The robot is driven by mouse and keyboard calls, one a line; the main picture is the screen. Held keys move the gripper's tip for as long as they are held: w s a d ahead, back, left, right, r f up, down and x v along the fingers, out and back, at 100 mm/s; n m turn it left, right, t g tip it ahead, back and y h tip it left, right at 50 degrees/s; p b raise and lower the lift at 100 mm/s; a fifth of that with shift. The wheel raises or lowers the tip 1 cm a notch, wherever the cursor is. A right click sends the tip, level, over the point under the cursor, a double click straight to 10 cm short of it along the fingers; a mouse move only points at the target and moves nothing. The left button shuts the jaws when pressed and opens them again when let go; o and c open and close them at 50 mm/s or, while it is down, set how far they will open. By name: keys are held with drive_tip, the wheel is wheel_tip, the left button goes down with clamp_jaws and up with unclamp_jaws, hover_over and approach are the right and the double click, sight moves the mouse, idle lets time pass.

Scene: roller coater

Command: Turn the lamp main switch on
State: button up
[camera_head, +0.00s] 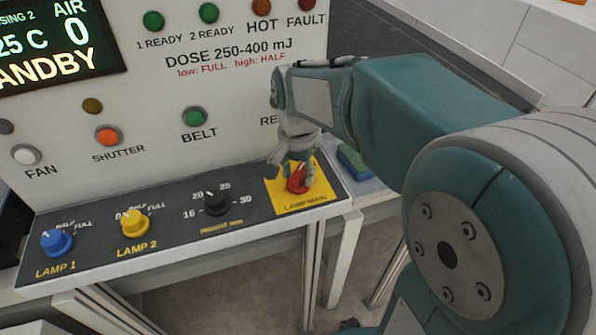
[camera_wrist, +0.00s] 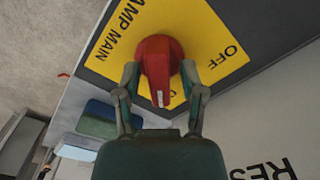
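The lamp main switch is a red rotary knob (camera_wrist: 157,62) on a yellow plate (camera_wrist: 112,38). In the head view the knob (camera_head: 297,181) sits at the right end of the sloping dark panel, on the yellow plate (camera_head: 318,199). In the wrist view its white pointer mark faces down the picture, beside a partly hidden letter that looks like an O. The word OFF is to the right. My gripper (camera_wrist: 159,70) points at the knob, with one finger on each side. The fingertips are very near or touching its edges; contact is unclear. The gripper (camera_head: 291,166) also shows in the head view.
Left along the panel are a black height dial (camera_head: 216,203), a yellow Lamp 2 knob (camera_head: 133,222) and a blue Lamp 1 knob (camera_head: 57,241). An upright panel with buttons and a display (camera_head: 50,45) rises behind. A green and blue block (camera_head: 353,160) lies right of the plate.

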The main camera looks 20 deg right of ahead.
sight(297, 172)
drive_tip(key=shift+r, duration=0.1)
wheel_tip(297, 172, up, 12)
idle(0.6)
drive_tip(key=shift+a, duration=0.1)
drive_tip(key=s+f+n+t, duration=0.2)
drive_tip(key=s+f+n, duration=0.2)
drive_tip(key=s, duration=0.3)
drive_tip(key=s+f+n+t, duration=0.3)
drive_tip(key=s+f+n, duration=0.1)
drive_tip(key=s, duration=0.3)
drive_tip(key=shift+n+t, duration=0.3)
drive_tip(key=shift+n, duration=0.3)
drive_tip(key=shift+a, duration=0.1)
